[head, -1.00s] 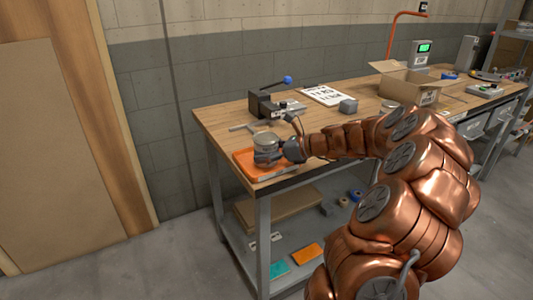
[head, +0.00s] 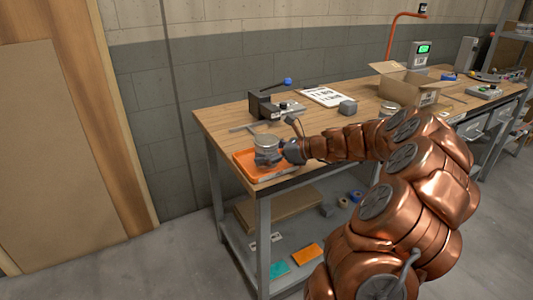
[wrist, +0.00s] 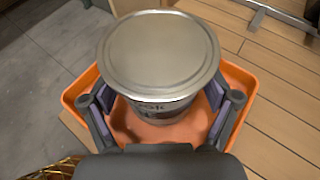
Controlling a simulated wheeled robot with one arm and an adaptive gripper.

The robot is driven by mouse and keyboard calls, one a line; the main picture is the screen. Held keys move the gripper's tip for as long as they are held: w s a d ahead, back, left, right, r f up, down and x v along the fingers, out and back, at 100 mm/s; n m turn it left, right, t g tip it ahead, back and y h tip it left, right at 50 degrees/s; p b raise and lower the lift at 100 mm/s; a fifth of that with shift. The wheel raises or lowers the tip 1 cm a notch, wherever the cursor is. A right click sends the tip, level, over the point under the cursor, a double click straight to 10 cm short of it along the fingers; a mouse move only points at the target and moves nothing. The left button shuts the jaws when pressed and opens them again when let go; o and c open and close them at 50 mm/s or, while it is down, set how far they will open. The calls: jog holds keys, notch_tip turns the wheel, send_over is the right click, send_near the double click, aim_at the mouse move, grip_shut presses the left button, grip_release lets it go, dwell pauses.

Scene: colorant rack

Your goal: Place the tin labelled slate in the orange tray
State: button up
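A grey metal tin (head: 267,142) with a flat round lid stands upright at the orange tray (head: 243,160) on the table's near left corner. In the wrist view the tin (wrist: 160,50) is over the tray's inside, and the tray's rim (wrist: 75,88) shows around it. The tin's dark label is partly in view, but I cannot read it fully. My gripper (head: 270,158) has a finger on each side of the tin and looks shut on it; the lid hides part of the contact. I cannot tell whether the tin's base touches the tray floor.
A clipboard (head: 325,96), a grey block (head: 347,107) and an open cardboard box (head: 405,85) are further right. The lower shelf holds a teal item (head: 279,269) and an orange item (head: 307,254).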

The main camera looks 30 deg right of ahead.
jog(key=shift+o, duration=0.5)
jog(key=shift+s+a+f, duration=0.1)
jog(key=shift+a+f, duration=0.05)
jog(key=shift+f, duration=0.4)
jog(key=shift+s+a+f, duration=0.1)
jog(key=shift+a+f, duration=0.05)
jog(key=shift+f, duration=0.4)
jog(key=shift+d+r+b, duration=0.15)
jog(key=shift+r+b, duration=0.15)
jog(key=shift+r, duration=0.15)
jog(key=v, duration=0.4)
jog(key=r+v, duration=0.1)
jog(key=v, duration=0.3)
jog(key=p+v, duration=0.1)
jog(key=v, duration=0.3)
jog(key=shift+w+d+r, duration=0.1)
jog(key=shift+w+r, duration=0.15)
jog(key=shift+r, duration=0.05)
